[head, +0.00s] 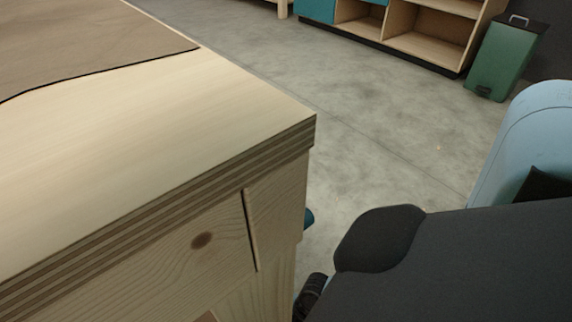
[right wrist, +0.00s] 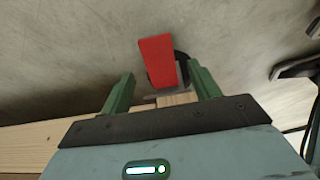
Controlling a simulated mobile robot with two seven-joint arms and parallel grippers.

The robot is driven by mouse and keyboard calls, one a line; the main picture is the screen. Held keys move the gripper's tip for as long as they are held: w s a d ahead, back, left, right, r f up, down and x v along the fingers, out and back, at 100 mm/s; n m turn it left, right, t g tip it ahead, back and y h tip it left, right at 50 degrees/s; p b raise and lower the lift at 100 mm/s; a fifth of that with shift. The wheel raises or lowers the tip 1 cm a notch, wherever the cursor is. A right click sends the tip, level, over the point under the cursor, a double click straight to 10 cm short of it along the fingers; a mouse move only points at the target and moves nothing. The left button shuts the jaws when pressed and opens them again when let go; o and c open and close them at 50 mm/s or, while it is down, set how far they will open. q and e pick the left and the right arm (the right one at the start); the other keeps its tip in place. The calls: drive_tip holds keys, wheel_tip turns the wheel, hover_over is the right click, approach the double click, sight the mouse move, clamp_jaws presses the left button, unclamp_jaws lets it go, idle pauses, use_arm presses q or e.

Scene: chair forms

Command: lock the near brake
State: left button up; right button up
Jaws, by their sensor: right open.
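The near brake shows in the right wrist view as a flat red pedal (right wrist: 156,60) with a dark rounded part, likely a castor wheel, partly hidden behind it. My right gripper (right wrist: 161,73) is open, with one green finger on each side of the pedal's lower end. No contact between the fingers and the pedal can be made out. Pale wood (right wrist: 40,146) lies below and behind the fingers. In the head view the wooden bench (head: 200,105) hides the brake, and neither gripper can be made out there.
Grey concrete floor (head: 350,125) is clear beyond the bench corner. A low shelf unit (head: 425,45) and a green bin (head: 503,58) stand at the back right. Dark metal parts (right wrist: 297,68) show at the right edge of the wrist view.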

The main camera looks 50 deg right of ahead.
drive_tip(key=shift+b+x, duration=0.75)
drive_tip(key=shift+x, duration=1.15)
drive_tip(key=shift+c, duration=0.4)
clamp_jaws()
drive_tip(key=shift+f+y+b, duration=0.25)
drive_tip(key=shift+y+b, duration=0.15)
drive_tip(key=shift+b, duration=0.5)
drive_tip(key=shift+r, duration=0.1)
drive_tip(key=shift+o, duration=0.4)
unclamp_jaws()
